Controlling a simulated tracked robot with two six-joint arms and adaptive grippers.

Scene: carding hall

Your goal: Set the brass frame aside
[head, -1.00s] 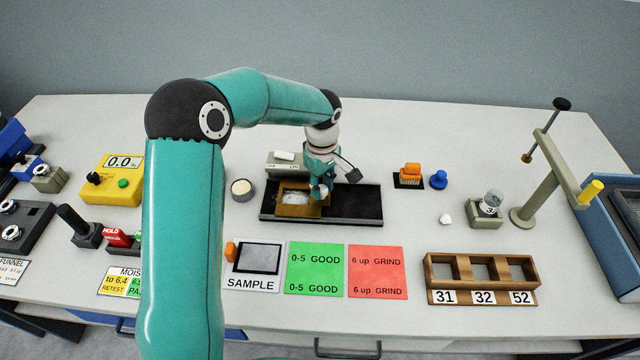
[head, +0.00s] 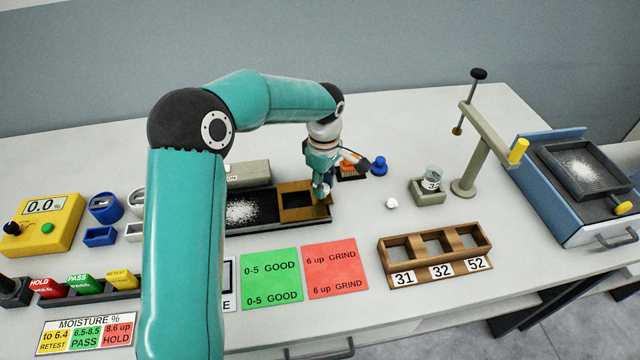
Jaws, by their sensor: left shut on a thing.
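The brass frame (head: 290,186) is a flat brass-coloured plate with a rectangular window through which dark surface shows. It is over the right end of a long black board (head: 262,224); I cannot tell whether it touches it. My left gripper (head: 322,192) is shut on the frame's right side, its fingers partly hiding that edge. A patch of white specks (head: 243,211) lies uncovered on the black board, left of the frame. My right gripper is not in view.
Behind the gripper are an orange block (head: 352,164) and a blue knob (head: 379,165). A green card (head: 271,278), a red card (head: 335,268) and a wooden rack (head: 436,251) lie in front. A post stand (head: 466,186) is at right. Bare table lies between board and rack.

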